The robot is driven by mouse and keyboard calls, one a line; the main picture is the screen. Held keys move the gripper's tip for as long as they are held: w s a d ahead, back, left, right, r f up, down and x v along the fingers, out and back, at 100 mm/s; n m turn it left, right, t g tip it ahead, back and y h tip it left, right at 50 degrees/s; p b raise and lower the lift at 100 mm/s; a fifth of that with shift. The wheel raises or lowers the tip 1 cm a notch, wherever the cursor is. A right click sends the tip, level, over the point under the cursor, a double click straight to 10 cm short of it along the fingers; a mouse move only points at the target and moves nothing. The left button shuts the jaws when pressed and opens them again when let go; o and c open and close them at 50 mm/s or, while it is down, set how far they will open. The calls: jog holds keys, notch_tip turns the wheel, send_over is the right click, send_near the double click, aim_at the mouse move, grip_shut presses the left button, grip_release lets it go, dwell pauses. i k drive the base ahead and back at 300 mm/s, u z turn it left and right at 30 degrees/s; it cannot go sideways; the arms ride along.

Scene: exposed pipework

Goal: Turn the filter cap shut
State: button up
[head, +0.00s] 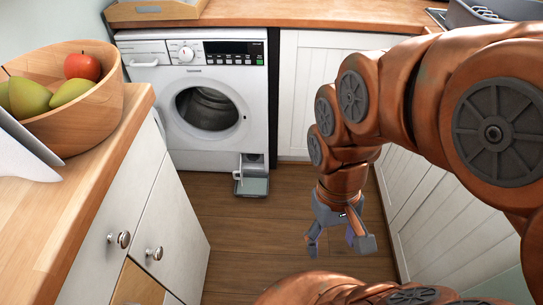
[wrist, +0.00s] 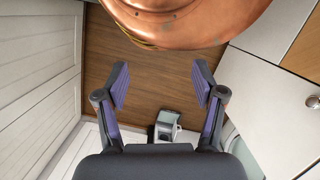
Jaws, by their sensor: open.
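The white washing machine (head: 205,105) stands against the back counter with its round door closed. At its lower right corner is an opening with a small grey part, a tray or flap (head: 252,187), sticking out low over the floor. I cannot make out the filter cap clearly or tell how it is turned. My gripper (head: 338,246) points down, open and empty, over the wooden floor, in front and to the right of that opening. In the wrist view my gripper (wrist: 160,84) is spread wide, and the grey part (wrist: 166,126) shows small beyond the fingers, apart from them.
A wooden counter (head: 85,170) with a fruit bowl (head: 110,105) and knobbed white cabinet doors (head: 145,240) stands at left. White panelled cabinets (head: 440,215) close off the right side. The wooden floor (head: 235,235) between them is clear.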

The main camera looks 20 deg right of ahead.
aim_at(252, 157)
jog(key=u, duration=0.05)
jog(key=i, duration=0.8)
jog(key=u, duration=1.2)
